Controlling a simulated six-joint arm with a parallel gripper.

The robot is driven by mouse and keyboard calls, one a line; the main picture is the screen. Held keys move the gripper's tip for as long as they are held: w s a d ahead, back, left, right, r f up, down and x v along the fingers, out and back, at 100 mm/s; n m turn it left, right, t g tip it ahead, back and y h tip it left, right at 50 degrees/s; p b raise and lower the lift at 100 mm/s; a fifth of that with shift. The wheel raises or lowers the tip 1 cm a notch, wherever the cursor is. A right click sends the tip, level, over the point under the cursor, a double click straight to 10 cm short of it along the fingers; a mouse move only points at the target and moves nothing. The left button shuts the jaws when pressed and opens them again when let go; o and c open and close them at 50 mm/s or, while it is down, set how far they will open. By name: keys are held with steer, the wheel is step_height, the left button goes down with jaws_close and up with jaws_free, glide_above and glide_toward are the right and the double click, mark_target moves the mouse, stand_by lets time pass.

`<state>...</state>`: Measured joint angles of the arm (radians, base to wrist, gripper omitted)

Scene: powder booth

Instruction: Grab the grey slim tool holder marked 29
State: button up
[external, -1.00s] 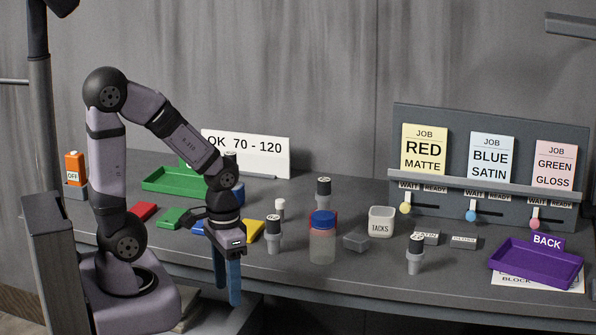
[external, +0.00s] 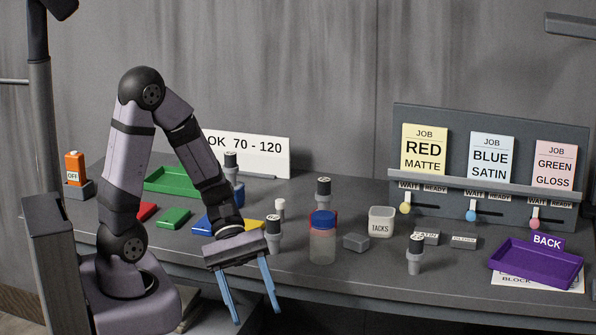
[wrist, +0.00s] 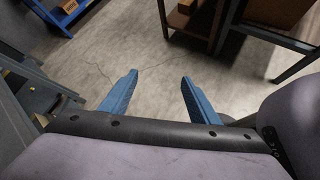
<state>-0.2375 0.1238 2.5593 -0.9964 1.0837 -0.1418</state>
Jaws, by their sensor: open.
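Several grey slim holders with black, white-marked caps stand on the bench in the external view. One (external: 274,236) is just right of my wrist, one (external: 415,254) is at the front right, one (external: 324,190) is behind the clear jar, and one (external: 231,165) is at the back left. Their numbers are too small to read, so I cannot tell which is 29. My gripper (external: 256,312) is open and empty, its blue fingers spread and pointing down in front of the bench's front edge. The wrist view shows the fingers (wrist: 158,95) apart over bare floor.
A clear jar with a blue lid (external: 322,240), a grey block (external: 356,242) and a TACKS cup (external: 381,222) stand mid-bench. A purple tray (external: 535,264) is at right, a green tray (external: 172,180) at back left. Coloured blocks (external: 174,218) lie near my arm.

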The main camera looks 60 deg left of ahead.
steer(key=w+r+n+t+h, duration=0.3)
steer(key=w+r+n+t, duration=0.2)
steer(key=w+n+t, duration=0.35)
steer(key=w+a+r+n+t+y, duration=0.3)
steer(key=w+a+n+t, duration=0.4)
steer(key=w+a+n, duration=0.3)
steer(key=n+t+y+b, duration=0.1)
steer(key=n+t+y, duration=0.4)
steer(key=y, duration=0.4)
glide_above(266, 232)
steer(key=w+d, duration=0.3)
steer(key=w, duration=0.2)
steer(key=f+n+g, duration=0.1)
steer(key=f, duration=0.1)
steer(key=shift+m+g+y, duration=0.25)
steer(key=shift+m+y, duration=0.05)
steer(key=shift+m, duration=0.05)
steer(key=s+a+f, duration=0.1)
steer(key=a+f, duration=0.1)
steer(key=shift+s+a+f, duration=0.25)
steer(key=shift+s+f, duration=0.1)
steer(key=shift+s, duration=0.05)
steer(key=s+f, duration=0.1)
steer(key=s+f+m, duration=0.1)
steer(key=f, duration=0.1)
steer(key=shift+s+a+m, duration=0.2)
steer(key=shift+m, duration=0.1)
steer(key=shift+s+f, duration=0.15)
steer(key=shift+s, duration=0.05)
